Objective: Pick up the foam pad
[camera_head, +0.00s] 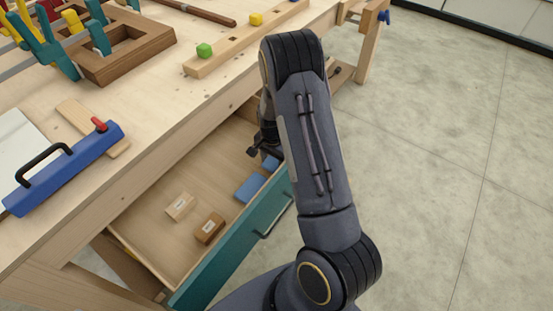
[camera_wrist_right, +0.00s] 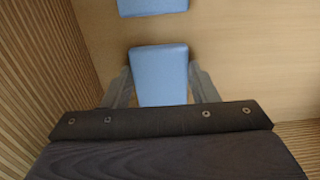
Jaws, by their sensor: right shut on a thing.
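Two blue foam pads lie in the open drawer. One pad (camera_head: 271,163) is close beside my right gripper (camera_head: 262,145); the other pad (camera_head: 250,188) lies nearer the drawer's middle. In the right wrist view my right gripper (camera_wrist_right: 160,84) has one finger on each side of a blue foam pad (camera_wrist_right: 160,72) and is shut on it. The second blue pad (camera_wrist_right: 152,6) shows at the top edge, apart from the held one. Whether the held pad is clear of the drawer floor I cannot tell. My left gripper is not in view.
The drawer (camera_head: 222,262) has a teal front and also holds a pale block (camera_head: 180,206) and a brown block (camera_head: 209,227). The workbench top (camera_head: 160,95) overhangs it, with a blue handled tool (camera_head: 75,165) near its edge. Open floor lies right.

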